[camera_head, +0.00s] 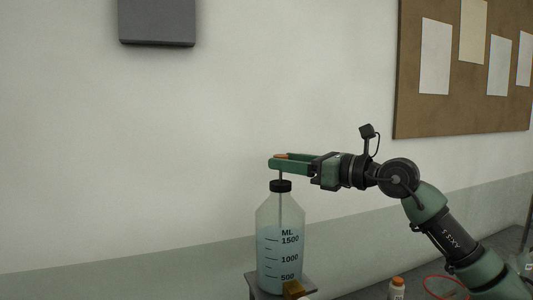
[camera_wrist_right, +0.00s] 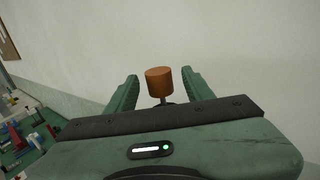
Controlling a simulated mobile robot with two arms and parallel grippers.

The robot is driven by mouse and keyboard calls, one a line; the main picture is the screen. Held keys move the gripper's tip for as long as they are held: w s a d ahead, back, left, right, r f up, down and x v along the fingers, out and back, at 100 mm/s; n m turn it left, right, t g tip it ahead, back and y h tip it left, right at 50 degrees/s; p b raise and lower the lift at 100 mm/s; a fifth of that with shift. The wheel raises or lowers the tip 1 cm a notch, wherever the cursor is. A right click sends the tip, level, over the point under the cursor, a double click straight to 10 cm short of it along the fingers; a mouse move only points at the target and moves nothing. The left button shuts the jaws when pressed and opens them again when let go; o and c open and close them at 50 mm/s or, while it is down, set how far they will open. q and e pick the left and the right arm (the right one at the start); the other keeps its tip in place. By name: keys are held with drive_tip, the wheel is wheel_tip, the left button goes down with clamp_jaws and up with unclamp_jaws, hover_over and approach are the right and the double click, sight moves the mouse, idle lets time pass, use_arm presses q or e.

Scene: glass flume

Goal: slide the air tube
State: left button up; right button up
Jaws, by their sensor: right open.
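A clear bottle (camera_head: 281,240) with bluish liquid and printed volume marks stands upright on a small stand. A thin tube (camera_head: 281,176) rises from its black cap (camera_head: 280,186). An orange-brown cylindrical knob (camera_wrist_right: 159,82) is at the tube's top; in the head view only a bit of orange (camera_head: 283,156) shows above the fingers. My right gripper (camera_head: 276,163) reaches in from the right at the height of the knob. In the right wrist view its green fingers (camera_wrist_right: 159,80) are open, one on each side of the knob, with gaps visible. My left gripper is not in view.
The stand (camera_head: 262,294) is small, with a yellow-brown block at its front. A small white bottle with an orange cap (camera_head: 397,282) and a red ring (camera_head: 446,287) are at lower right. A wall with a pinboard (camera_head: 409,90) and grey box (camera_head: 157,22) stands behind.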

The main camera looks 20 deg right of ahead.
drive_tip(key=shift+w+a+r+p, duration=0.15)
drive_tip(key=shift+w+a+p, duration=0.2)
drive_tip(key=shift+w, duration=0.15)
drive_tip(key=shift+w+a+r+p, duration=0.15)
drive_tip(key=shift+w+a+p, duration=0.1)
drive_tip(key=shift+w+p, duration=0.15)
drive_tip(key=x, duration=0.2)
drive_tip(key=shift+w+a+f+p, duration=0.2)
drive_tip(key=shift+w+f+p, duration=0.05)
drive_tip(key=shift+w+p, duration=0.05)
drive_tip(key=shift+w+a, duration=0.15)
drive_tip(key=shift+w, duration=0.1)
drive_tip(key=shift+s, duration=0.2)
drive_tip(key=shift+c, duration=0.3)
drive_tip(key=c, duration=1)
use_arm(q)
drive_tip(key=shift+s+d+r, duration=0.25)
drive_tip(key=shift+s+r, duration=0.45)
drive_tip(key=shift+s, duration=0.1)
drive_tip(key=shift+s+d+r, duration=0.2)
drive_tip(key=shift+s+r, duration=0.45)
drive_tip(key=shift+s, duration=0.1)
use_arm(e)
drive_tip(key=shift+s, duration=0.1)
clamp_jaws()
drive_tip(key=shift+f, duration=0.1)
